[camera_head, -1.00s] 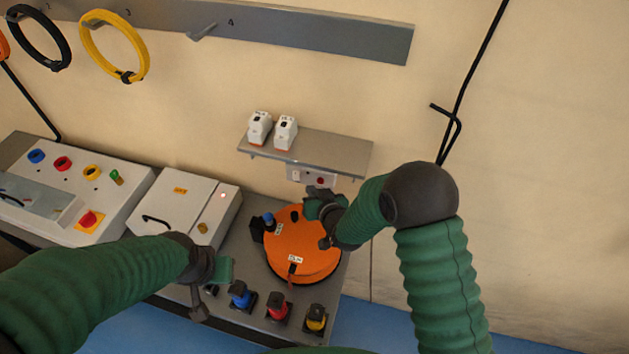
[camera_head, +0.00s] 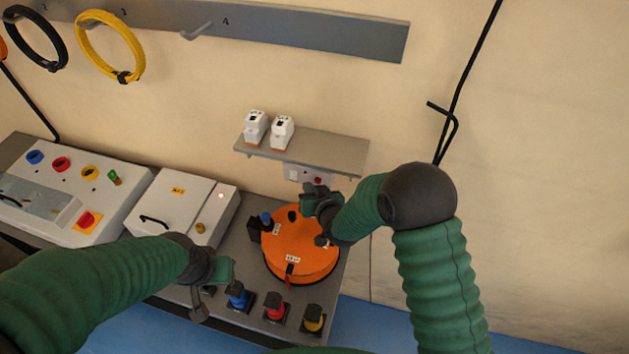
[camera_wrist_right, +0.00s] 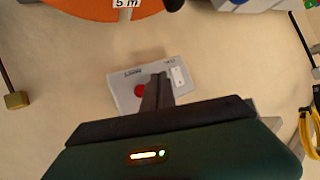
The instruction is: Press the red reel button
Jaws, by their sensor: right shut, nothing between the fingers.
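The red button (camera_head: 318,181) is a small red disc on a light grey panel under the wall shelf. It also shows in the wrist view (camera_wrist_right: 140,90), on the panel (camera_wrist_right: 120,97) beside a white switch (camera_wrist_right: 179,77). My right gripper (camera_head: 309,190) is just below and in front of the panel, above the orange reel (camera_head: 300,250). In the wrist view its shut, empty fingers (camera_wrist_right: 157,84) overlap the panel just right of the button; contact cannot be told. My left gripper (camera_head: 211,285) hangs over the bench's front; its jaw opening is unclear.
The shelf (camera_head: 310,150) with two white devices overhangs the panel. A white box (camera_head: 170,207) and a control console (camera_head: 85,192) stand left. Blue, red (camera_head: 275,307) and yellow connectors line the bench front. A black rod (camera_head: 462,85) runs along the wall at right.

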